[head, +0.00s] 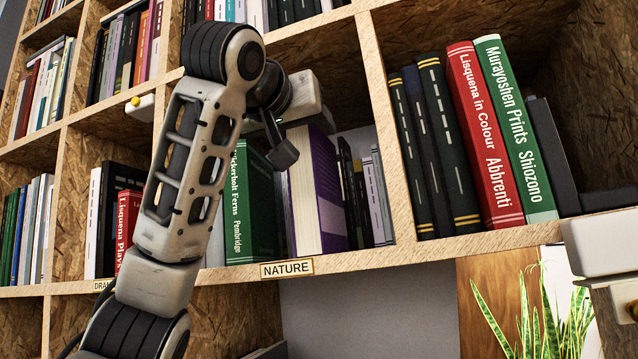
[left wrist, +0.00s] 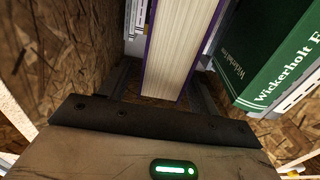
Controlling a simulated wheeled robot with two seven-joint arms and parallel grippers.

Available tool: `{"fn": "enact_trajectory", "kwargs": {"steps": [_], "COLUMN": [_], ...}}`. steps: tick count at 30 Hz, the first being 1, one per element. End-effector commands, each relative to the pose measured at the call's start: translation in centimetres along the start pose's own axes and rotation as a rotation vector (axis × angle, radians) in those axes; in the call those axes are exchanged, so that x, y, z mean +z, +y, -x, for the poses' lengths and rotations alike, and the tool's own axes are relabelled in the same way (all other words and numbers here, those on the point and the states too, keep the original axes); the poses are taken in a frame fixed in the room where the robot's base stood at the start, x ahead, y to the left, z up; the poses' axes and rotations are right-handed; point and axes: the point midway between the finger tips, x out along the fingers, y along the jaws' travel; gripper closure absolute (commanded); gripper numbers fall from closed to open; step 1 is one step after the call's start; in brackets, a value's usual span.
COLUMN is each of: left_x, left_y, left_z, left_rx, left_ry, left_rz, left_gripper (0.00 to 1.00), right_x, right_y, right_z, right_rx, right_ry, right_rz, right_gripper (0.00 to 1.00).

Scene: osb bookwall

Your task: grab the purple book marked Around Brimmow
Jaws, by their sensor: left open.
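The purple book (head: 328,190) stands upright on the shelf above the NATURE label, beside a green book. Its pale page edge faces out in the head view; I cannot read a title on it. My left gripper (head: 282,148) is open in front of its upper part and hides some of it. In the left wrist view the purple book (left wrist: 178,50) shows its page block between the two dark, spread fingers, with gaps at the sides; I see no grip on it.
The green Wickerholt Ferns book (head: 252,205) stands close on the left and also shows in the left wrist view (left wrist: 280,50). Several thin books (head: 368,195) stand to the right. A wooden divider (head: 392,120) bounds the compartment. The NATURE label (head: 287,268) is on the shelf edge.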

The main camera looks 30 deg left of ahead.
Motion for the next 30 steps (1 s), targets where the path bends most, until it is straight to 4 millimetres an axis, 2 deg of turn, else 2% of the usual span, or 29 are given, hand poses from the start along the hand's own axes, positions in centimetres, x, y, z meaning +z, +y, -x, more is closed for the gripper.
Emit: {"fn": "enact_trajectory", "kwargs": {"steps": [1,6,14,18,21,30], "left_x": [-0.6,-0.2,-0.1,-0.1,-0.1,-0.4], "left_y": [0.1,0.1,0.1,0.1,0.1,0.1], "left_z": [-0.9,-2.7,-2.9,-2.9,-2.9,-2.7], "left_rx": [-0.003,-0.001,0.0,0.0,0.001,0.002], "left_ry": [-0.005,-0.004,-0.001,-0.001,-0.001,0.005], "left_rz": [-0.001,0.0,0.0,0.0,0.0,0.002], "left_gripper": [0.38,0.38,0.38,0.77,1.0,1.0], "right_x": [-0.6,0.0,0.1,0.1,0.1,0.1], "right_y": [0.1,0.3,0.3,0.3,0.2,0.0], "right_z": [0.6,0.6,0.5,0.5,0.5,0.6], "right_rx": [0.003,0.01,0.01,0.009,0.008,0.005], "right_ry": [-0.003,-0.016,-0.013,-0.014,-0.015,-0.018], "right_rz": [0.0,-0.002,-0.003,-0.003,-0.003,-0.004], "right_gripper": [0.64,0.64,0.64,0.64,0.64,0.64]}}
